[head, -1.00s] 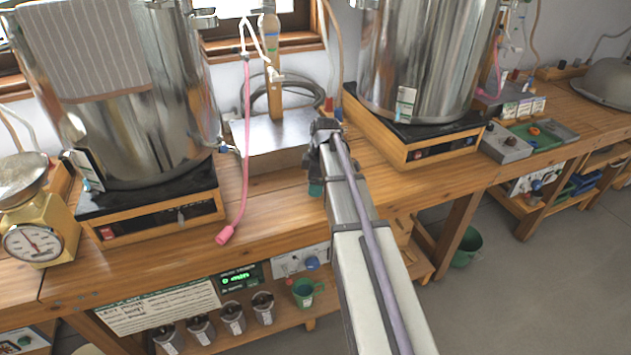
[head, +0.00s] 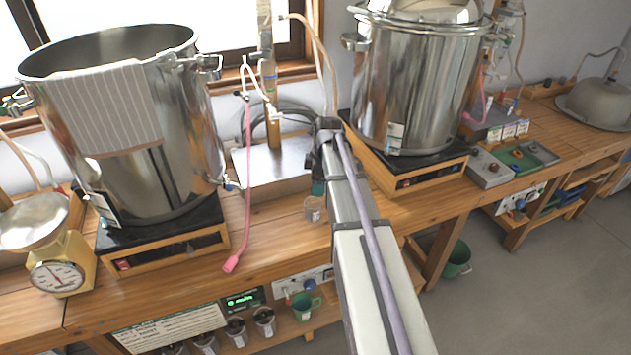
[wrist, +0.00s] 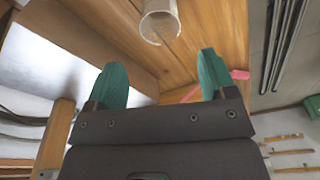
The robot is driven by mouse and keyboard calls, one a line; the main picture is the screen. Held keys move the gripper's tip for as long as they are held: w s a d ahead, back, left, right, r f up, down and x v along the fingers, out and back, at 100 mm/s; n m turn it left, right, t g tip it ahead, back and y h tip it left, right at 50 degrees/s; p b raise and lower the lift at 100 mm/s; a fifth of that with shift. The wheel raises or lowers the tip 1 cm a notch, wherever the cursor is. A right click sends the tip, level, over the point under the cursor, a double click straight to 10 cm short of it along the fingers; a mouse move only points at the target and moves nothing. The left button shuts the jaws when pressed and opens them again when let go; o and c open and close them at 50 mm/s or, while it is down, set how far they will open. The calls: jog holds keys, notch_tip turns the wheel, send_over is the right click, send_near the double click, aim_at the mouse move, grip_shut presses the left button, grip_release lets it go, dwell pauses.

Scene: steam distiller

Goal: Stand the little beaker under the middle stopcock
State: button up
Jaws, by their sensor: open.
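The little beaker (head: 315,208), clear glass, shows on the wooden bench just below my gripper (head: 318,188) in the head view. In the wrist view the beaker (wrist: 160,22) lies beyond the teal fingertips (wrist: 168,72), roughly in line with the gap between them. The fingers are apart and nothing is between them. A tap with a blue handle (head: 228,185) sits low on the left steel pot. I cannot tell for certain which fitting is the middle stopcock. My arm hides part of the bench behind the beaker.
The left pot (head: 150,190) and right pot (head: 415,100) stand on hotplates. A metal box (head: 275,168) sits between them. A pink hose (head: 247,150) hangs over the bench, its end (head: 232,263) near the front. A yellow scale (head: 60,275) stands at the left.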

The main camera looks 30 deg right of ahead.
jog(key=s+a+m+h, duration=0.1)
jog(key=s+a+m, duration=1.1)
jog(key=s+a, duration=0.5)
jog(key=a, duration=0.4)
jog(key=shift+s+f+g+h, duration=0.15)
jog(key=shift+s+g+h, duration=0.15)
jog(key=shift+s+g, duration=0.1)
jog(key=shift+o, duration=0.5)
jog(key=shift+w, duration=0.15)
jog(key=shift+d, duration=0.15)
